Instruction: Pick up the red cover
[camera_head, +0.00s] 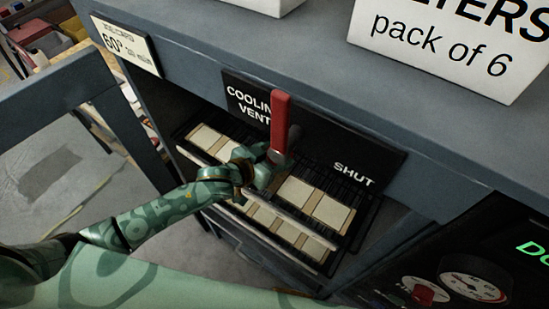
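A narrow upright red piece (281,115) stands in front of the black sign in the middle of the camera_head view; it looks like a flat bar or lever, and I cannot tell whether it is the red cover. Its lower end meets a grey part. My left gripper (267,165) is at that lower end, reaching in from the left. Its fingertips are small and partly hidden, so I cannot tell whether they hold it. A small red part (423,294) also shows on the dark panel at the lower right. My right gripper is not in view.
The sign (362,162) reads "COOLING VENT" and "SHUT". Below it is a black slatted rack (345,240) with several pale blocks. A grey cabinet top (300,60) overhangs it, bearing a white box (450,40). A round gauge (474,287) is lower right. Blue-grey rail (50,85) stands left.

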